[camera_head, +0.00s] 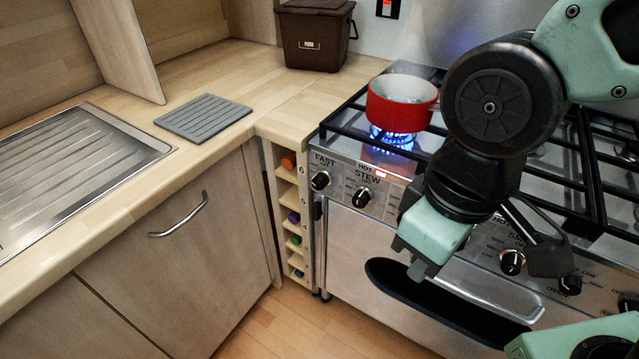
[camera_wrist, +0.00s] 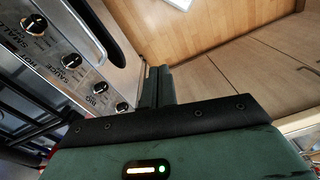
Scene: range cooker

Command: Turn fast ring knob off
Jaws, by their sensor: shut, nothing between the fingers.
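The fast ring knob (camera_head: 320,181) is a black knob with a pale mark, under the word FAST at the left end of the cooker's front panel in the head view. I cannot pick it out for sure in the wrist view. Blue flame (camera_head: 392,138) burns under a red pan (camera_head: 402,103) on the left of the hob. My gripper (camera_head: 418,270) is in front of the cooker, to the right of and lower than the fast knob, and apart from it. In the wrist view its fingers (camera_wrist: 156,88) are together and empty.
The stew knob (camera_head: 362,197) sits just right of the fast knob. Several more knobs run along the panel, partly hidden by my arm. The black oven handle (camera_head: 450,305) juts out below. A narrow rack (camera_head: 294,215) and the wooden worktop (camera_head: 262,95) border the cooker's left side.

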